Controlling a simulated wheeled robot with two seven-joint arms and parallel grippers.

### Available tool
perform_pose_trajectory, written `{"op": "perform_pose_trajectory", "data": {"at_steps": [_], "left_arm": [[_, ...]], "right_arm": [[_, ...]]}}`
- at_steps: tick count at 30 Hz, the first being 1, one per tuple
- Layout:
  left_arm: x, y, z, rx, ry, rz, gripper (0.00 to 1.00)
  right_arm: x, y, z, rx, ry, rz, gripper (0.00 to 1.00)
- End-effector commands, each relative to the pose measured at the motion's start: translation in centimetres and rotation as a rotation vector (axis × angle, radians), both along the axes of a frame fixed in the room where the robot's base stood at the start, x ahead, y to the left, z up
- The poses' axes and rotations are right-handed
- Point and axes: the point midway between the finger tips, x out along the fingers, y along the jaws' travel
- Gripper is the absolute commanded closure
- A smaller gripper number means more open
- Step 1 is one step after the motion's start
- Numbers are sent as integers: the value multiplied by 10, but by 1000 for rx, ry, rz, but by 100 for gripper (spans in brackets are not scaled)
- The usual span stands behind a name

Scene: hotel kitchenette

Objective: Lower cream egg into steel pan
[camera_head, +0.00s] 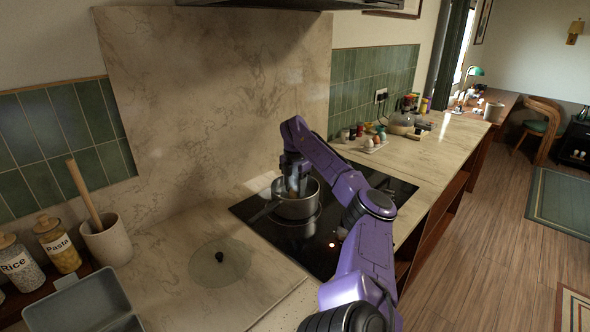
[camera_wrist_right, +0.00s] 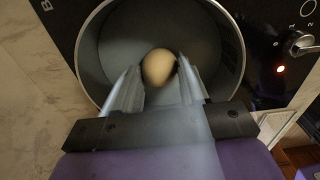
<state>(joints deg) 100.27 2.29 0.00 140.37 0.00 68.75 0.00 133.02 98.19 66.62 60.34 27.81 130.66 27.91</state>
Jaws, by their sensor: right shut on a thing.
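The cream egg (camera_wrist_right: 158,67) shows between the two fingers of my right gripper (camera_wrist_right: 160,80) in the right wrist view. The gripper is shut on it, and the egg appears over the inside of the steel pan (camera_wrist_right: 234,52). My right gripper (camera_head: 294,186) reaches down at the pan's opening there, and the egg is hidden. I cannot tell how far the egg is above the pan's bottom. My left gripper is not in view.
The black hob (camera_head: 262,222) has a lit red light near its front. A glass lid (camera_head: 220,268) lies on the counter left of the hob. Jars and a utensil crock (camera_head: 108,243) stand at the left.

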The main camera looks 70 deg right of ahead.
Motion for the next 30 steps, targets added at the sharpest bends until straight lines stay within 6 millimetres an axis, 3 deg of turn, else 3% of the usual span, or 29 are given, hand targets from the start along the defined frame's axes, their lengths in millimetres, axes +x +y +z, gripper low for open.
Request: {"op": "perform_pose_trajectory", "data": {"at_steps": [30], "left_arm": [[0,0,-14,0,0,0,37]], "right_arm": [[0,0,-16,0,0,0,66]]}}
